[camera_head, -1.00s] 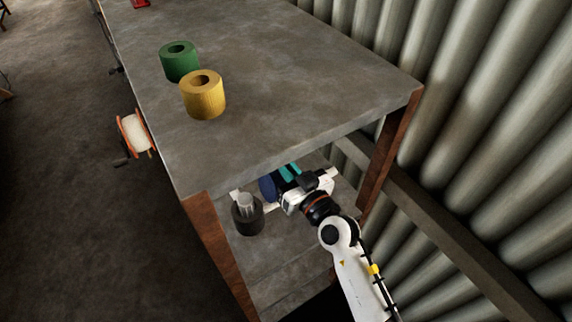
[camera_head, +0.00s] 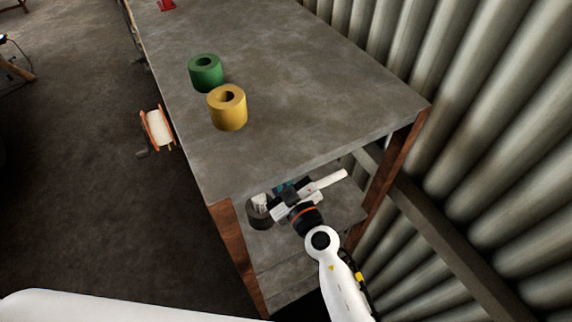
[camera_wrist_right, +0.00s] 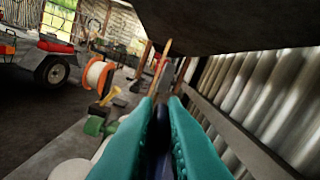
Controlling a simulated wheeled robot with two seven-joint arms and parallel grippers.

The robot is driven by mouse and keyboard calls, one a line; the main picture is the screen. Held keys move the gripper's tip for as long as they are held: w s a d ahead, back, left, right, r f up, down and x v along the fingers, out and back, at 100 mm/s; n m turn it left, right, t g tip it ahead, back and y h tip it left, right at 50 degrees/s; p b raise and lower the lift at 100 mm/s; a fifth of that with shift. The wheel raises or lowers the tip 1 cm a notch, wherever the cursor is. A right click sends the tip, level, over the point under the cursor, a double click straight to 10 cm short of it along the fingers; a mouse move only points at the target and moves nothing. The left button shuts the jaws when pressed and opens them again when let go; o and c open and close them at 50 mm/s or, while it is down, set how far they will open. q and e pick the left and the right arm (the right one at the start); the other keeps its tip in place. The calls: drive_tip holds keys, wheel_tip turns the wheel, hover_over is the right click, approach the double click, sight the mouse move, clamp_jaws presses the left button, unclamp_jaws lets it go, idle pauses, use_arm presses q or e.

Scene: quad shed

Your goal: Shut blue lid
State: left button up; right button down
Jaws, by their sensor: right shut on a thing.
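My right gripper (camera_head: 284,188) reaches in over the lower shelf, under the bench top. In the wrist view its teal fingers (camera_wrist_right: 158,125) are closed on a dark blue thin piece (camera_wrist_right: 159,140), which looks like the blue lid seen edge-on. In the head view the lid is hidden by the gripper and the bench edge. A dark round container (camera_head: 260,217) with a pale grey piece in it stands on the shelf, just left of the gripper. I cannot tell whether the lid touches it. My left gripper is not in view.
The bench top (camera_head: 300,120) overhangs the gripper closely. Wooden legs (camera_head: 236,255) stand left and right of the opening. A green roll (camera_head: 205,73) and a yellow roll (camera_head: 227,108) sit on top. A corrugated wall (camera_head: 490,130) is at the right.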

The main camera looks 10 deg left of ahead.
drive_tip(key=shift+s+a+n, duration=0.4)
drive_tip(key=shift+a+n, duration=0.15)
drive_tip(key=shift+n, duration=0.25)
drive_tip(key=c, duration=1.5)
unclamp_jaws()
drive_tip(key=shift+s, duration=0.1)
drive_tip(key=shift+v, duration=5.95)
